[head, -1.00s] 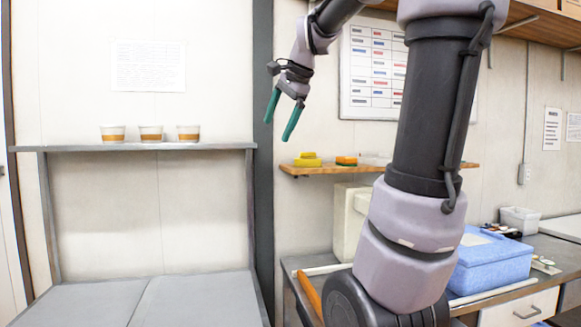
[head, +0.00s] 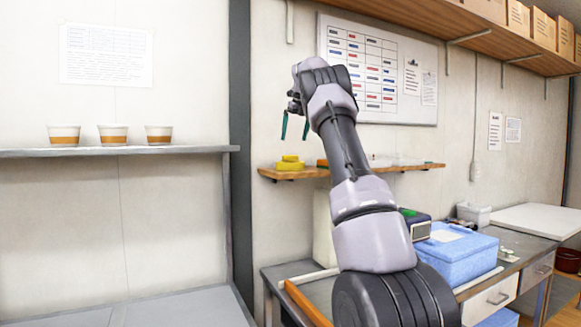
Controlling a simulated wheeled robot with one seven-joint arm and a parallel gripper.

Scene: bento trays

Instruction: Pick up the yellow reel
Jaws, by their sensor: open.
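The yellow reel (head: 290,164) sits near the left end of a small wooden wall shelf (head: 346,171). It looks like a low stack with a narrower top. My gripper (head: 295,127) is open and empty, its two green fingers pointing down. In the picture it hangs just above the yellow reel, apart from it; the depth between them is hard to judge. My arm covers part of the shelf to the right of the reel. A bit of an orange item (head: 322,163) shows beside my arm on the shelf.
Clear containers (head: 398,160) stand farther right on the shelf. Below are a bench with a blue box (head: 455,255) and a white bin (head: 474,214). Three cups (head: 113,134) stand on the grey shelf at left. A whiteboard (head: 385,70) hangs behind my arm.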

